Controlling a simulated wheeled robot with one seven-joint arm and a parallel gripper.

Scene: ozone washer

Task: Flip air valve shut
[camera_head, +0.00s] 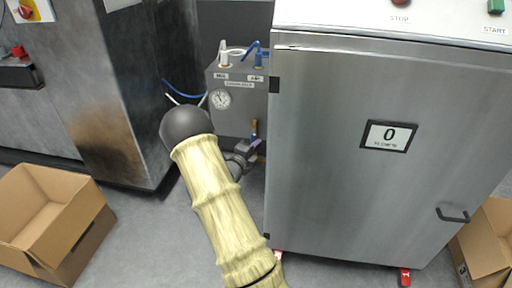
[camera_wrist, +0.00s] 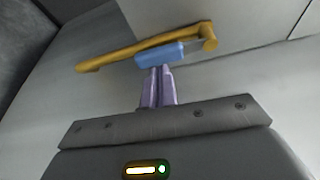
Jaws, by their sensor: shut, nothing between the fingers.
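A grey box (camera_head: 228,117) with a round gauge (camera_head: 220,99) stands left of the steel cabinet. A blue fitting (camera_head: 258,55) on its top sits over a label that seems to read "AIR". Low on the box's right side is a small yellow part (camera_head: 254,125). In the wrist view a long yellow bar (camera_wrist: 120,56) runs across, with a blue piece (camera_wrist: 159,54) against it, likely the valve's handle. My gripper (camera_head: 259,144) is shut and empty. In the wrist view its purple fingertips (camera_wrist: 161,70) point at the blue piece, very close; I cannot tell whether they touch.
The large steel cabinet (camera_head: 350,200) stands close on the right of my gripper. A dark metal cabinet (camera_head: 120,90) is at the left. Open cardboard boxes stand at the lower left (camera_head: 75,235) and lower right (camera_head: 485,245).

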